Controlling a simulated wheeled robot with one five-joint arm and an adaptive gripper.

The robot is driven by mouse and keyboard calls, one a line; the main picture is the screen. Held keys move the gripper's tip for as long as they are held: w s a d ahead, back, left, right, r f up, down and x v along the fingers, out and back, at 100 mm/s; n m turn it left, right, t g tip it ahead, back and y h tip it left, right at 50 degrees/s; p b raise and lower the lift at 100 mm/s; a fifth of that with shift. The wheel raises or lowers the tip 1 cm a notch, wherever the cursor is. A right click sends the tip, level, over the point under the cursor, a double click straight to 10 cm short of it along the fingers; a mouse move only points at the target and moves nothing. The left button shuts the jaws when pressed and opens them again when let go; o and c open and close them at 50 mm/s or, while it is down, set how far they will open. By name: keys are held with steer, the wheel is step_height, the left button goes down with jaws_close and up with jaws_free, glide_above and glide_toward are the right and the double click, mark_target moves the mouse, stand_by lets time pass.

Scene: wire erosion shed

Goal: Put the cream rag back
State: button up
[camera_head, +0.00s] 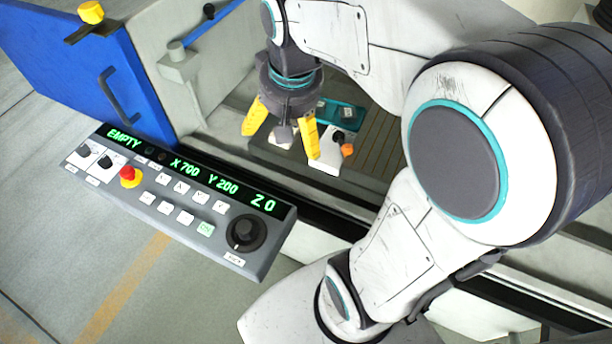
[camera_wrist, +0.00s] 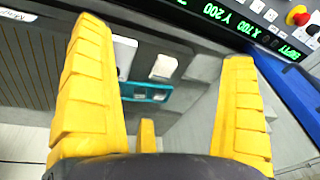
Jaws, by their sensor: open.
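My gripper (camera_head: 281,142) is open and points down inside the machine's work area. A small pale piece (camera_head: 283,136), which may be the cream rag, lies below and between the fingers. It also shows in the wrist view as a pale patch (camera_wrist: 164,67), apart from the fingers. I cannot tell for sure that it is cloth. A teal tray (camera_head: 342,115) lies beside it and shows in the wrist view (camera_wrist: 146,93).
A white block (camera_head: 322,160) with black and orange parts lies right of the pale piece. The control panel (camera_head: 180,195) reads EMPTY, X 700, Y 200, Z 0 and stands in front. A blue door (camera_head: 70,60) stands open at left. A slatted surface (camera_head: 380,140) lies right of the tray.

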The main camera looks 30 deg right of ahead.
steer(key=s+a+f+n+t, duration=0.1)
steer(key=s+n, duration=0.3)
steer(key=s, duration=0.6)
steer(key=shift+s+a+f, duration=0.25)
steer(key=shift+a+f, duration=0.25)
steer(key=shift+a, duration=0.2)
stand_by(0.4)
